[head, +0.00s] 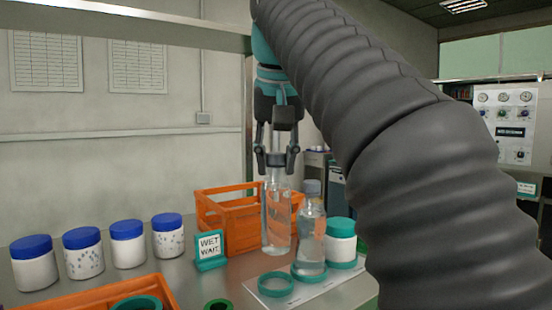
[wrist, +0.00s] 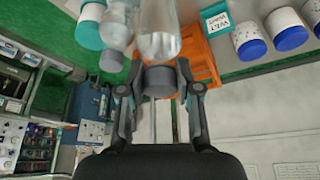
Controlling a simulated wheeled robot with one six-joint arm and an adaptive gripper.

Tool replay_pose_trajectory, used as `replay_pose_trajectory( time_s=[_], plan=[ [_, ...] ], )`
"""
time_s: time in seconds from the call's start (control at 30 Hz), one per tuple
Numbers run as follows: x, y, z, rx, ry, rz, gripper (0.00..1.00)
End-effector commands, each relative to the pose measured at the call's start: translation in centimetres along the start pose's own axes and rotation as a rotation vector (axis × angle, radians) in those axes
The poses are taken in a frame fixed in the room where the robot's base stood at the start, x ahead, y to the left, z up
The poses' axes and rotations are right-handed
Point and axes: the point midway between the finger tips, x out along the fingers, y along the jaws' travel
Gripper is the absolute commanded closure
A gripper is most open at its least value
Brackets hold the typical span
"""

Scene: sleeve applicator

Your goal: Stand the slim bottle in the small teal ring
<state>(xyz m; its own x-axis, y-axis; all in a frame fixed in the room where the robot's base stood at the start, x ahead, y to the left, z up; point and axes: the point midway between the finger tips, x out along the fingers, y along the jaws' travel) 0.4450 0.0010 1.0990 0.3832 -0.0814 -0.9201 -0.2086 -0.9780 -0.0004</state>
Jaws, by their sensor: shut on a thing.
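My gripper (head: 277,160) is shut on the cap end of the slim bottle (head: 277,217), which is clear and hangs about upright. In the wrist view the grey cap (wrist: 160,80) sits between the fingers, with the clear body of the slim bottle (wrist: 160,28) beyond. The small teal ring (head: 275,284) lies empty on a white plate (head: 318,291), below the bottle's base in the head view. The bottle's base looks clear of the ring; its exact height is hard to tell.
A wider clear bottle (head: 311,240) and a teal-lidded white jar (head: 341,243) stand close right on the plate. An orange crate (head: 226,222) is behind, a WET WAIT sign (head: 210,250) to the left. Several blue-lidded jars (head: 127,243) stand farther left.

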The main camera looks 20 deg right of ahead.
Motion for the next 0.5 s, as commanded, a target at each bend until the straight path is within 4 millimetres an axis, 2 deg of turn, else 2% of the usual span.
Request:
replay_pose_trajectory(
  time_s=[0.5],
  plan=[
    [1.5, 0.0, 0.7, 0.000, 0.001, 0.000, 0.97]
  ],
)
